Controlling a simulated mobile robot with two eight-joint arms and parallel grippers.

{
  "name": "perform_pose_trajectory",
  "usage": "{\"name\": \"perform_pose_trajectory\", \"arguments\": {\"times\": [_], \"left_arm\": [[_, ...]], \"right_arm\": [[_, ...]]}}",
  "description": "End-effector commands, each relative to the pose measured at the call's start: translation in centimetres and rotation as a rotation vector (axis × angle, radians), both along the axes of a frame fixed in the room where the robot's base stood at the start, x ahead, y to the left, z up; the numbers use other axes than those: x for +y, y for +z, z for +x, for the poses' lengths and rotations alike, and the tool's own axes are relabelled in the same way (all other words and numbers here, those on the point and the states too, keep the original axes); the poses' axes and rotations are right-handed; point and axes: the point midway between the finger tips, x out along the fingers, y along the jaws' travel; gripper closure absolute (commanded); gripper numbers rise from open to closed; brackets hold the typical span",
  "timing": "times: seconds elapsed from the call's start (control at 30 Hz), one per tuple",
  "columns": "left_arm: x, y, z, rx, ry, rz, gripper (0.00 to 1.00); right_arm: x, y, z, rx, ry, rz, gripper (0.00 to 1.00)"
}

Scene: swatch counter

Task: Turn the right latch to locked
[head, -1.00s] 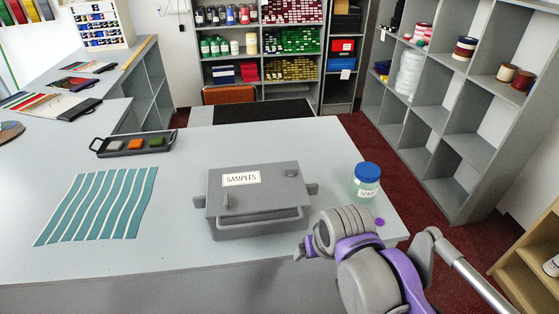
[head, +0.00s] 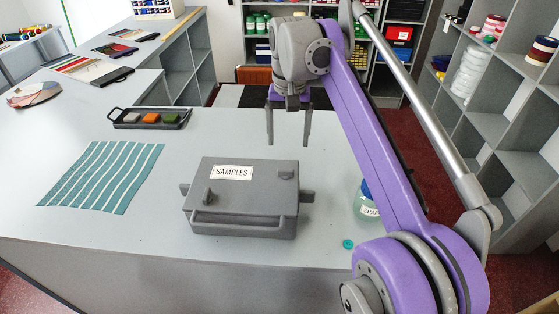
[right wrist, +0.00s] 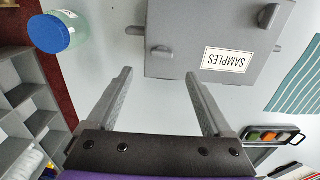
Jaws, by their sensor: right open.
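A grey box (head: 240,216) labelled SAMPLES sits on the counter, with a handle along its front. On its lid, the right latch (head: 286,175) is a low grey tab lying roughly left-right. The left latch (head: 208,198) points more front-to-back. My right gripper (head: 288,142) is open and empty, fingers down, above and behind the box's right side. In the right wrist view, the box appears upside down; the right latch (right wrist: 162,52) lies just beyond the open fingertips (right wrist: 160,75), not between them. My left gripper is out of view.
A blue-lidded jar (right wrist: 55,32) stands right of the box, partly behind my right arm in the head view. A small teal disc (head: 348,244) lies near the front edge. A striped swatch (head: 100,178) and a dark tray (head: 180,124) lie left.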

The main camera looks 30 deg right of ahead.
Motion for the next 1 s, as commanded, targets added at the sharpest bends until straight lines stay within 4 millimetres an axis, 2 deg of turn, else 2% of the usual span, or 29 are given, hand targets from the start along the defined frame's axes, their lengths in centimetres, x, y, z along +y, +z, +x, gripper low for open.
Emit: {"name": "perform_pose_trajectory", "arguments": {"times": [0.13, 0.23, 0.7, 0.83, 1.0], "left_arm": [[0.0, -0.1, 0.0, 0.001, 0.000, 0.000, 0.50], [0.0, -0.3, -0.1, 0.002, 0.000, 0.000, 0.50], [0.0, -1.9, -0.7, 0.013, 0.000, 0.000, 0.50], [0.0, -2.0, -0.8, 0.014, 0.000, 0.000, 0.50], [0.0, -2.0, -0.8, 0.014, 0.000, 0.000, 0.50]], "right_arm": [[-0.4, 0.1, 0.3, 0.013, -0.016, 0.003, 0.15], [-0.4, -0.5, 0.3, 0.016, -0.018, 0.004, 0.15], [-0.3, -8.7, 0.2, 0.015, -0.016, 0.004, 0.15], [-0.3, -9.9, 0.2, 0.014, -0.016, 0.004, 0.15], [-0.3, -10.5, 0.2, 0.014, -0.016, 0.004, 0.15]]}}
